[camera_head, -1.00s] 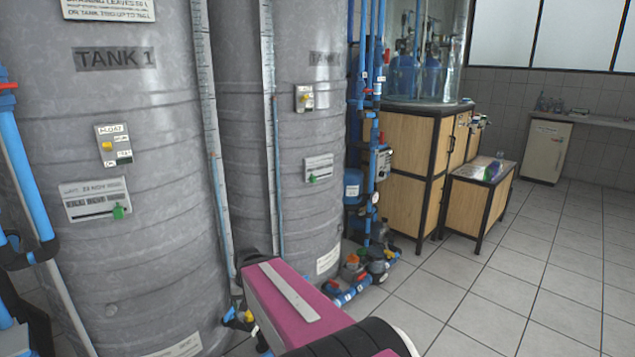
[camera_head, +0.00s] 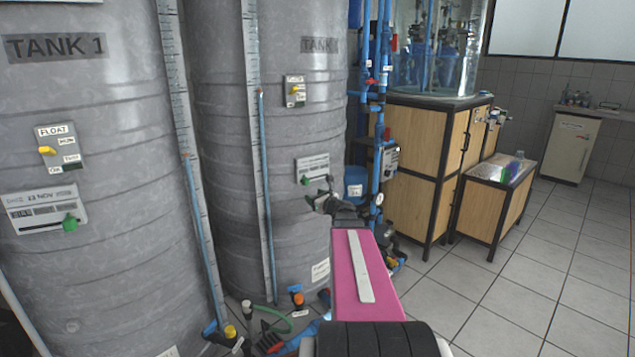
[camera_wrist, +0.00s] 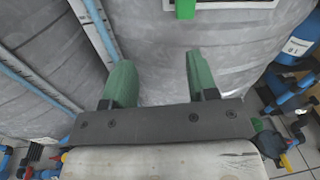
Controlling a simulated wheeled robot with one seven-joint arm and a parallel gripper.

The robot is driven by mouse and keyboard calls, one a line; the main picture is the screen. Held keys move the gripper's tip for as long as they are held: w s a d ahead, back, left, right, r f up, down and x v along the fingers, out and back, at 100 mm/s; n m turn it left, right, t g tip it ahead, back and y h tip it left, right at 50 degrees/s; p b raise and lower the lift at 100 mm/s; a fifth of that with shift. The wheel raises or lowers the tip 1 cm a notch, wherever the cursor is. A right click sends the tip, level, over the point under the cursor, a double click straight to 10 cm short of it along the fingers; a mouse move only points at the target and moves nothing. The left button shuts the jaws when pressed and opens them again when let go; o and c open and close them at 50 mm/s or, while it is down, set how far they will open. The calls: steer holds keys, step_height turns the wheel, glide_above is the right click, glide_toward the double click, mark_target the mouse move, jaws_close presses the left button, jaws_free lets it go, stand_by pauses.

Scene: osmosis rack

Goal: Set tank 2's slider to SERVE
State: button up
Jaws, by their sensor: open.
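Tank 2 (camera_head: 225,130) is the grey ribbed tank right of tank 1; its label is partly cut off from clear reading. On its right side is a white slider plate (camera_head: 313,168) with a green slider knob (camera_head: 305,180) near the plate's lower left. In the wrist view the green knob (camera_wrist: 185,9) shows at the top edge, with part of the plate (camera_wrist: 235,3) beside it. My gripper (camera_head: 322,192) is just below and right of the knob, apart from it. In the wrist view my gripper (camera_wrist: 158,75) has two green fingers spread apart, with nothing between them.
Tank 1 (camera_head: 80,120) stands at the left with its own plate and green knob (camera_head: 70,222). Tank 2 also has a yellow float switch (camera_head: 295,92). Blue pipes (camera_head: 378,100) run close right of tank 2. Open tiled floor (camera_head: 530,290) lies at the right.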

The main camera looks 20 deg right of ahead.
mark_target(308, 184)
steer(key=shift+m+t+h, duration=0.3)
steer(key=shift+m+h, duration=0.1)
steer(key=shift+m, duration=0.4)
steer(key=w, duration=0.7)
steer(key=w+r, duration=0.1)
steer(key=w, duration=0.3)
steer(key=shift+w+d, duration=0.1)
steer(key=shift+d, duration=0.3)
